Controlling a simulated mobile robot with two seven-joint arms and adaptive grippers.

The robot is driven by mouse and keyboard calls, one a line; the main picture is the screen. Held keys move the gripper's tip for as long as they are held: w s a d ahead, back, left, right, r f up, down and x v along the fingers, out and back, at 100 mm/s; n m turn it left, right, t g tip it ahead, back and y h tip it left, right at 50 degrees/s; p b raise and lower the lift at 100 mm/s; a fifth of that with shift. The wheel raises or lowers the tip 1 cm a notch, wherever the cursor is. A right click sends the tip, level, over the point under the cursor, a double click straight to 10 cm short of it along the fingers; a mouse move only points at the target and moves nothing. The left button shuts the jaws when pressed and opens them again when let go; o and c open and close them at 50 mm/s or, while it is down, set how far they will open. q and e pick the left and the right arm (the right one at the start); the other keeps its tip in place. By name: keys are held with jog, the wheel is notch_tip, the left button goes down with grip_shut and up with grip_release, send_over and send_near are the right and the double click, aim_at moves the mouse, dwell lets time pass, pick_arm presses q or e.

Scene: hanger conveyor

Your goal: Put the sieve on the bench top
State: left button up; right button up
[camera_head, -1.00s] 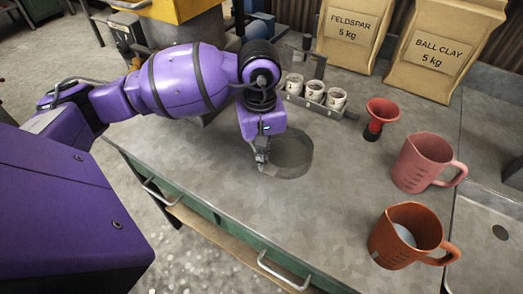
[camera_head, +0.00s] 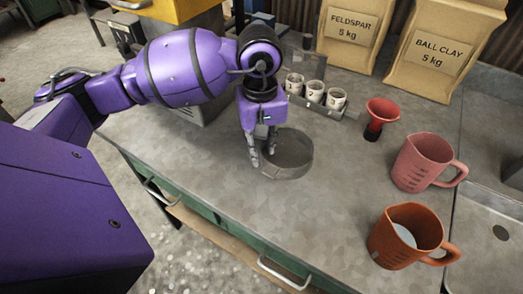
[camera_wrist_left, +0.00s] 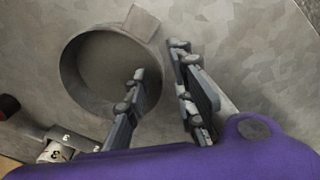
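The sieve (camera_head: 290,170) is a grey, round, shallow pan. It appears to sit flat on the grey bench top (camera_head: 215,175), near the middle of the head view. My left gripper (camera_head: 262,160) points down at the sieve's left side. In the left wrist view its fingers (camera_wrist_left: 160,60) are spread apart, one over the inside of the sieve (camera_wrist_left: 100,65) and one outside its wall. I see no grip on the rim. My right gripper is in neither view.
Behind the sieve stands a rack (camera_head: 345,112) with three small white cups. A red funnel-shaped item (camera_head: 380,115), a pink jug (camera_head: 420,163) and an orange jug (camera_head: 395,250) stand to the right. Two paper bags (camera_head: 440,50) stand at the back. The bench's front is clear.

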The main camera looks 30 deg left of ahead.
pick_arm(q)
notch_tip(320, 180, up, 10)
jog(key=shift+f, duration=0.25)
jog(key=shift+s, duration=0.1)
